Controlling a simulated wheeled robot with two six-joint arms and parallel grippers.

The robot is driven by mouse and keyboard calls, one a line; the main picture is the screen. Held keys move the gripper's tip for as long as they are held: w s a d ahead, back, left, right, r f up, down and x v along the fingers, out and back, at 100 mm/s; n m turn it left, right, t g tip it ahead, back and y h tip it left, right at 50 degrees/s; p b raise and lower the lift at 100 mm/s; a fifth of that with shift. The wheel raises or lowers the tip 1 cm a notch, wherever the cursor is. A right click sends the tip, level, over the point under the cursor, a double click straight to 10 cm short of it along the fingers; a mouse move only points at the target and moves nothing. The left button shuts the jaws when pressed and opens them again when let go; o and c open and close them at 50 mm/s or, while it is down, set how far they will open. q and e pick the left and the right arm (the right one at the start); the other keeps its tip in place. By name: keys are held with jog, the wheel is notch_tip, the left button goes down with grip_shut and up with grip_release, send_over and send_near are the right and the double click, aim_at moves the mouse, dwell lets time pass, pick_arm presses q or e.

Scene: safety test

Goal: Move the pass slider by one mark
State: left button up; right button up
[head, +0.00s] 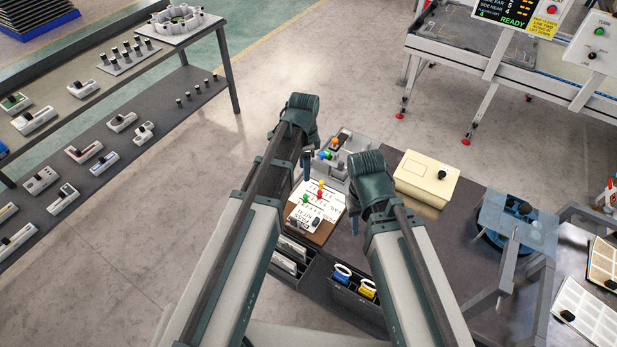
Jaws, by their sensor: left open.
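A white marked board (299,213) with a brown edge lies on the dark bench below my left gripper. It carries small yellow (321,185), red (320,195) and green (306,197) knobs and a black piece (317,222). Its lettering is too small to read, and I cannot tell which piece is the pass slider. My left gripper (307,172) hangs open and looks empty above the board's upper left; I cannot tell the height. My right gripper (354,225) shows only as a thin dark piece beside my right arm, at the board's right; its jaws are hidden.
A grey tray (350,146) with coloured knobs stands behind the board. A cream box (428,178) and a blue round fixture (505,228) stand to the right. Dark bins (340,295) hang at the front. Shelves (120,160) stand left across open floor.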

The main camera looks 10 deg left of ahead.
aim_at(305, 196)
pick_arm(q)
jog(key=shift+w, duration=0.35)
pick_arm(e)
jog(key=shift+w, duration=0.35)
pick_arm(q)
notch_tip(305, 196, down, 14)
jog(key=b, duration=1.4)
jog(key=shift+r, duration=0.1)
pick_arm(e)
notch_tip(305, 196, down, 14)
jog(key=shift+r, duration=0.1)
pick_arm(q)
grip_shut()
